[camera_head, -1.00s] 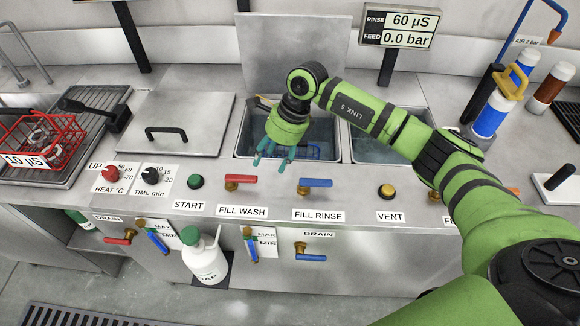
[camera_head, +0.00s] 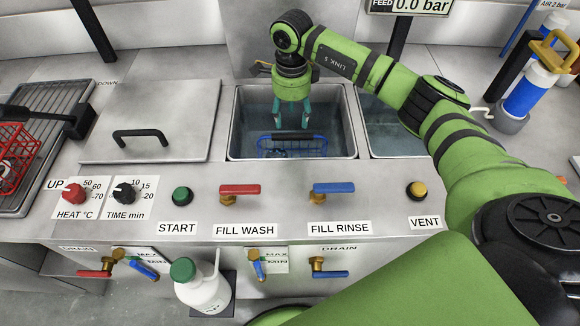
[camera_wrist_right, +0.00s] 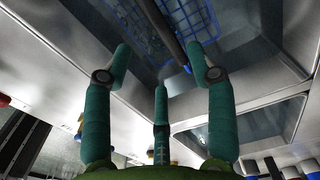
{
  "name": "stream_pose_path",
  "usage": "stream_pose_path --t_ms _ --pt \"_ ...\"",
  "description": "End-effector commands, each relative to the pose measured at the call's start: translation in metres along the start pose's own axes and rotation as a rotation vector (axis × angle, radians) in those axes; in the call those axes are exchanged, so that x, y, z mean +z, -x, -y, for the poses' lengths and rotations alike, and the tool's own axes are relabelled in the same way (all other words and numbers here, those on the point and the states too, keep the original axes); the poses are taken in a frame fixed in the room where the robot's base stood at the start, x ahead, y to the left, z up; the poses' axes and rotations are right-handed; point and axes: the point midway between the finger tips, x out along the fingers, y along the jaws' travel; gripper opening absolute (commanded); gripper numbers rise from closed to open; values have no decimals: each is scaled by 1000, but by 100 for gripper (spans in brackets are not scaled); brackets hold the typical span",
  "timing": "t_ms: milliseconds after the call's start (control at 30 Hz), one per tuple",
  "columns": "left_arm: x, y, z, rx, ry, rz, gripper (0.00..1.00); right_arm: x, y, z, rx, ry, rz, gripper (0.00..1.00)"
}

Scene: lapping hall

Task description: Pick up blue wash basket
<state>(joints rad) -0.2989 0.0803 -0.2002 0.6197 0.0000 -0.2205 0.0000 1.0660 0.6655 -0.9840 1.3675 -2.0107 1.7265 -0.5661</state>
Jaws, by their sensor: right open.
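The blue wash basket (camera_head: 270,153) sits low in the left open tank (camera_head: 239,130). It is a blue wire basket with a dark bar handle (camera_head: 318,136) across its top. My right gripper (camera_head: 291,124) points down over the tank, its teal fingers apart and just above the handle. In the right wrist view, the blue basket mesh (camera_wrist_right: 138,35) and dark handle lie beyond the open fingers (camera_wrist_right: 159,62), with nothing between them. Whether a finger touches the handle cannot be told. My left gripper is out of view.
A closed lid with a black handle (camera_head: 140,135) lies left of the tank. A second tank (camera_head: 390,143) is to the right, partly behind my arm. A red basket (camera_head: 15,160) stands at far left. Red and blue valve levers (camera_head: 334,188) line the front panel.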

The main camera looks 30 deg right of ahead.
Motion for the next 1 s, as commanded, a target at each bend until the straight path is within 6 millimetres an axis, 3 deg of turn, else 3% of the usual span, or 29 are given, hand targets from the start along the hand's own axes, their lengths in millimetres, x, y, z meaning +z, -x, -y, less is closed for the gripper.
stream_pose_path --t_ms 67,200,467,700,1000 --pt "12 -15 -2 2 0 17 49 0 -15 0 0 0 1 57" --pt "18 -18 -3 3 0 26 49 0 -22 0 1 0 1 57" --pt "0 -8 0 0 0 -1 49 -1 -46 -1 4 -1 0 57" --pt "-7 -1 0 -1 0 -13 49 -4 -81 -1 4 0 0 57" --pt "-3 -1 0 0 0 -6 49 -4 -89 0 0 0 1 57"
